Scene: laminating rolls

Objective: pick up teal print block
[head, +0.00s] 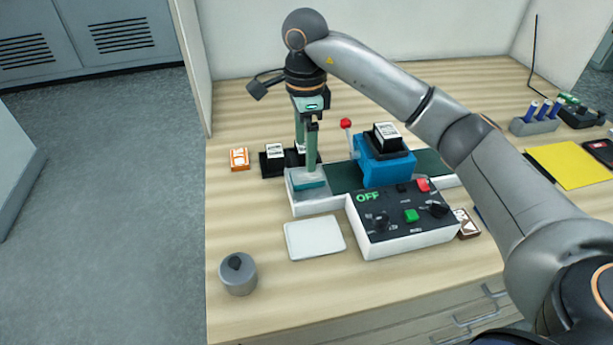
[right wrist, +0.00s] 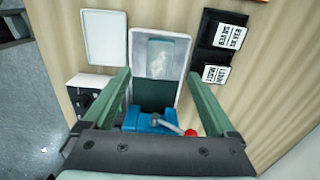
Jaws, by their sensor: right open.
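The teal print block (head: 310,184) lies flat in the clear-topped white end of the laminating machine (head: 318,205). In the right wrist view a pale, translucent teal rectangle (right wrist: 167,58) lies in the white tray, ahead of my fingers; it looks like the same block. My right gripper (head: 306,160) points down above the block, with one fingertip close over it in the head view. The right wrist view shows its two green fingers (right wrist: 158,75) spread wide, with nothing gripped between them. Whether a fingertip touches the block I cannot tell. My left gripper is not in view.
The machine's blue head (head: 385,168) and red-knobbed lever (head: 346,124) stand right of my gripper. Black-and-white blocks (head: 274,155) and an orange block (head: 239,158) lie left.

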